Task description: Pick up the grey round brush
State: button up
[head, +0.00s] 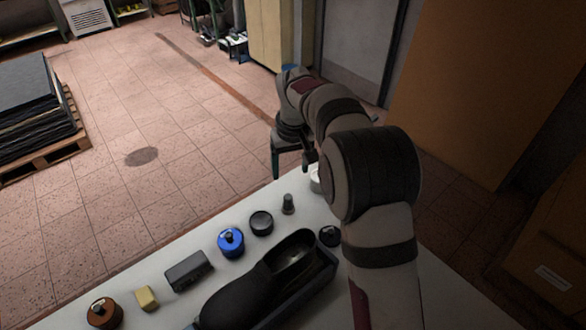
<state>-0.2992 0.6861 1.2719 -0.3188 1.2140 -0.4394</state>
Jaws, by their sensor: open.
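A pale grey round thing (315,182) sits at the far end of the white table, largely hidden behind my arm. It may be the grey round brush, but too little shows to be sure. My gripper (309,157) is at the far end of the arm, pointing down, small and dark in the picture. It appears just above and beyond the pale grey thing in the head view. The jaws are open, and I see nothing held between them. A small dark grey upright piece (288,204) stands to the left of the pale thing.
On the white table (160,252) stand a black round tin (261,223), a blue round knobbed piece (230,242), a dark block (189,271), a yellow block (147,298), a brown round knobbed piece (104,313), a black shoe (240,290) and a dark round piece (330,236).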

aim_at(288, 196)
jog(key=w+f, duration=0.1)
jog(key=f, duration=0.9)
jog(key=w+a+f, duration=0.1)
jog(key=f, duration=0.4)
jog(key=shift+w, duration=0.3)
jog(key=shift+r, duration=0.1)
grip_shut()
